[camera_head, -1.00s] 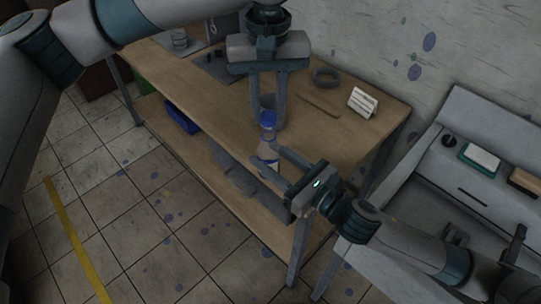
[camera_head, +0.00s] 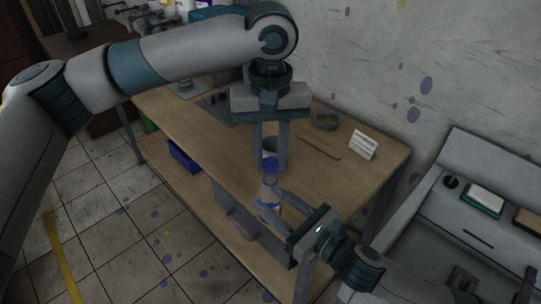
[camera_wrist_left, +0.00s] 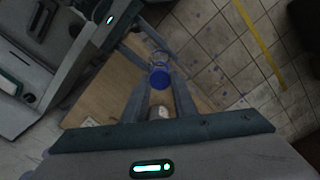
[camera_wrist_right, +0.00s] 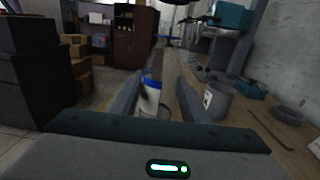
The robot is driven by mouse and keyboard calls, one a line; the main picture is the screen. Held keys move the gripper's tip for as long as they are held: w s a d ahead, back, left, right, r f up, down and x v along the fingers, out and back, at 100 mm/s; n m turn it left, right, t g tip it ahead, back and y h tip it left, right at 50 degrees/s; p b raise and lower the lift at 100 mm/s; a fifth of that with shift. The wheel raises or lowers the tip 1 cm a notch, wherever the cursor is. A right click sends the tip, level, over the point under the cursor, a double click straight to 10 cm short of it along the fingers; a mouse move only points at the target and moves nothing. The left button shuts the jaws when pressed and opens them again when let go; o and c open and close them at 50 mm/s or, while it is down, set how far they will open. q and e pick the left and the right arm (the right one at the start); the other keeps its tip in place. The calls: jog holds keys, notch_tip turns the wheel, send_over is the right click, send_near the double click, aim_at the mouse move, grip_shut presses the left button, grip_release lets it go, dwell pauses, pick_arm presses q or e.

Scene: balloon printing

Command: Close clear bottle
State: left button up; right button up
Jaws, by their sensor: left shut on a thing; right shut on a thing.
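The clear bottle (camera_head: 268,194) is upright just off the table's front edge, held at its side by my right gripper (camera_head: 269,204). In the right wrist view, the bottle (camera_wrist_right: 149,101) is between the fingers, with a blue band near its top. My left gripper (camera_head: 271,168) points down above the bottle, shut on the blue cap (camera_head: 270,163). In the left wrist view, the blue cap (camera_wrist_left: 159,78) sits between the fingertips and hides much of the bottle. I cannot tell whether cap and neck touch.
A wooden table (camera_head: 215,128) stands behind the bottle. It carries a grey cup (camera_wrist_right: 216,101), a dark ring (camera_head: 325,121) and a white rack (camera_head: 362,145). A blue bin (camera_head: 184,157) is on the lower shelf. A grey workstation (camera_head: 470,190) stands at right.

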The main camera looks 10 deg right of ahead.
aim_at(270, 197)
pick_arm(q)
jog(key=shift+f, duration=0.15)
jog(key=shift+f, duration=0.75)
jog(key=shift+f, duration=0.55)
dwell(0.5)
